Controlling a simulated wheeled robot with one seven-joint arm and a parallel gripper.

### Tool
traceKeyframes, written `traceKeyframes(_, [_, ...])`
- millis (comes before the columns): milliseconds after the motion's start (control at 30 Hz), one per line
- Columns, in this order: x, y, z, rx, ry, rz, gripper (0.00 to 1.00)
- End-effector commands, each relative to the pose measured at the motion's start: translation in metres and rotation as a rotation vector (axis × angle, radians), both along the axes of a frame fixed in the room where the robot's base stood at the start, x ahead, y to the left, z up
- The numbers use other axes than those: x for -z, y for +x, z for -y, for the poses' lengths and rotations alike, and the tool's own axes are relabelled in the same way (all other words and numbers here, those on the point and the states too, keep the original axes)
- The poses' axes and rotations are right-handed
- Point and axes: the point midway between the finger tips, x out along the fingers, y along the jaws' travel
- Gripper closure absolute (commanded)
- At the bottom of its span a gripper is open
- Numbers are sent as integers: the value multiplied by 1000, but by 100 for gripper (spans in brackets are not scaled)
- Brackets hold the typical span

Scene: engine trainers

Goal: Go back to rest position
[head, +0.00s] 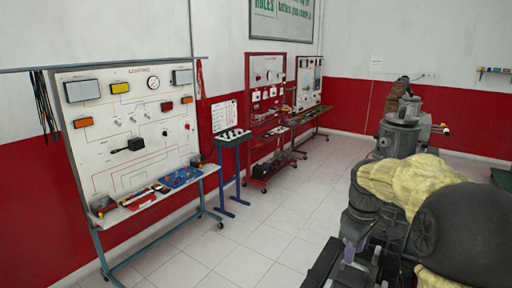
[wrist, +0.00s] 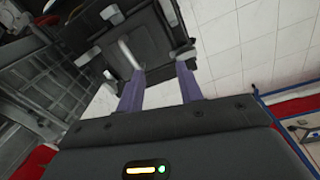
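My gripper (wrist: 160,72) shows in the wrist view with its two purple fingers apart and nothing between them. Beyond the fingertips is a dark machine part (wrist: 150,25) with a light grey lever (wrist: 128,52); I cannot tell how far away it is.
A white training board (head: 130,130) on a wheeled stand is at the left. Red display stands (head: 265,120) stand along the wall. The tiled floor (head: 240,240) between them is clear.

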Motion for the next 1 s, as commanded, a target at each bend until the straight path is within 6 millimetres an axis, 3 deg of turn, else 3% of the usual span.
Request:
traceKeyframes(400, [86, -89, -67, 434, 52, 110, 64])
traceKeyframes(633, [122, -147, -89, 664, 112, 159, 64])
traceKeyframes(767, [129, -160, -92, 720, 127, 171, 64])
traceKeyframes(1000, [129, -160, -92, 727, 130, 172, 64])
